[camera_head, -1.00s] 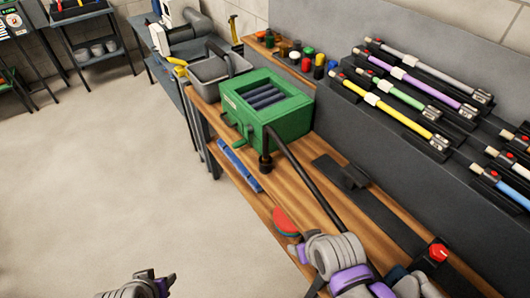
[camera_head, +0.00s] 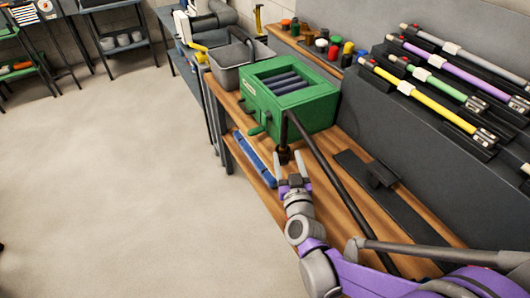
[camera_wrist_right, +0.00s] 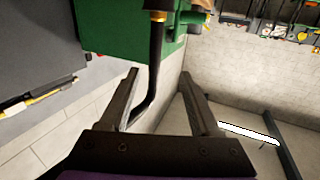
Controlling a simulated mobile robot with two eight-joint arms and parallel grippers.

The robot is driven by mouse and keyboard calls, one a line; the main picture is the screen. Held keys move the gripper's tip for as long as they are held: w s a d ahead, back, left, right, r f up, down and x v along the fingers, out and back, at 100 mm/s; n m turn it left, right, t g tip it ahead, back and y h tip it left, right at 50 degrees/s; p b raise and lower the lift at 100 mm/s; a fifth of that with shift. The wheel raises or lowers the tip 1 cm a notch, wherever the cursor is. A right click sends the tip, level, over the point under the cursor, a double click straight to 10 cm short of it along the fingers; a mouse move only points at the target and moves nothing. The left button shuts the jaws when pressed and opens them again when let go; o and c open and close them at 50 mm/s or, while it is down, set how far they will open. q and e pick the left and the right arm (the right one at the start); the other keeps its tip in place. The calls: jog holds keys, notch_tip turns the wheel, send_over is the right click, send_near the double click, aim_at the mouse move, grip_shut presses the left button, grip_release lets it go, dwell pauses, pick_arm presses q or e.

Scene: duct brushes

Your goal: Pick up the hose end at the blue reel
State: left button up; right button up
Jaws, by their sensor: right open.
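A green box (camera_head: 290,112) with dark blue rollers (camera_head: 285,80) in its open top stands on the wooden bench; I see no separate blue reel. A black hose (camera_head: 335,180) runs from the box's front along the bench. A short dark end piece (camera_head: 284,156) sits below the box's front corner. My right gripper (camera_head: 289,158) is open at this piece, its fingers pointing at the box. In the right wrist view, a black hose with a brass collar (camera_wrist_right: 156,16) lies ahead of and between the open fingers (camera_wrist_right: 160,88); contact is unclear. My left gripper is out of view.
A grey bin (camera_head: 238,65) stands behind the box. A dark rail (camera_head: 395,195) lies along the bench at right. Coloured rods (camera_head: 430,85) rest on a grey rack, with several small pots (camera_head: 320,42) behind. The left floor is clear.

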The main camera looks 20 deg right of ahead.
aim_at(284, 138)
jog(key=x, duration=0.5)
jog(key=shift+w+d, duration=0.1)
jog(key=shift+d, duration=0.25)
jog(key=x, duration=0.2)
jog(key=f+x, duration=0.1)
jog(key=x, duration=0.2)
jog(key=shift+w+d, duration=0.2)
jog(key=shift+w, duration=0.05)
grip_shut()
dwell(0.8)
